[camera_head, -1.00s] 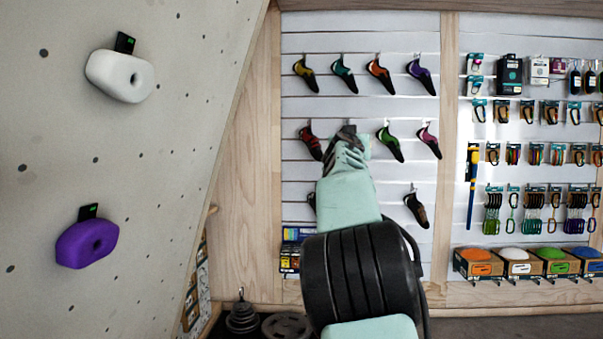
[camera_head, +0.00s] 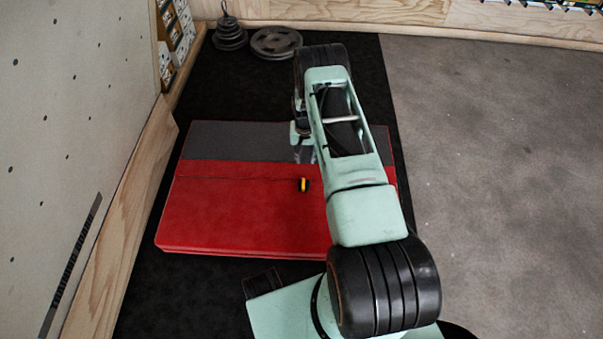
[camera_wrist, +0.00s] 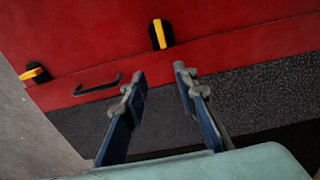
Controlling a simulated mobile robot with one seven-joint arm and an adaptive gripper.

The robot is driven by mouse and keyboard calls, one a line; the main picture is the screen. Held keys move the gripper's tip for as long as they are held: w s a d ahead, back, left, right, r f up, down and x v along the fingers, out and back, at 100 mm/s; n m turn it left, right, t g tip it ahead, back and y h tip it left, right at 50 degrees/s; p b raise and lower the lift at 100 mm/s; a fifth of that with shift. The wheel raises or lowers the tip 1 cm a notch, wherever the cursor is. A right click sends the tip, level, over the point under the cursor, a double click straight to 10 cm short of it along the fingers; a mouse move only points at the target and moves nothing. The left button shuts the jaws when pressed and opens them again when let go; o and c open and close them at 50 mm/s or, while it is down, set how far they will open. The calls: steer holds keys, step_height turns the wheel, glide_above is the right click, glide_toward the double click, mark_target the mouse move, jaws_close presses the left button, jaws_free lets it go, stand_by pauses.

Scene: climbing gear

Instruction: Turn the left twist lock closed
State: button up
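A red pad or case (camera_head: 240,215) with a grey strip lies on the black floor. The left twist lock (camera_head: 303,185), a yellow bar on a black base, shows left of my arm; the arm hides the other lock. The wrist view looks from the opposite side: the left lock (camera_wrist: 160,34) is upper middle, its bar along its base and towards the seam. The other lock (camera_wrist: 36,74) is at the left, its bar crosswise. My gripper (camera_wrist: 158,78) is open and empty above the seam, apart from the left lock, with a black handle (camera_wrist: 97,85) beside it.
Weight plates (camera_head: 275,42) and a plate stack (camera_head: 229,34) stand on the floor at the back. The climbing wall (camera_head: 60,130) rises at the left. Bare grey floor (camera_head: 480,170) is free at the right.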

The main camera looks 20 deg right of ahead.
mark_target(303, 183)
steer(key=f+b, duration=0.1)
steer(key=f, duration=0.3)
steer(key=s+a+f+b, duration=0.1)
steer(key=f+b, duration=0.1)
steer(key=f, duration=0.2)
steer(key=s+f+b, duration=0.1)
steer(key=f, duration=0.4)
steer(key=shift+a+f, duration=0.1)
steer(key=shift+a, duration=0.2)
jaws_close()
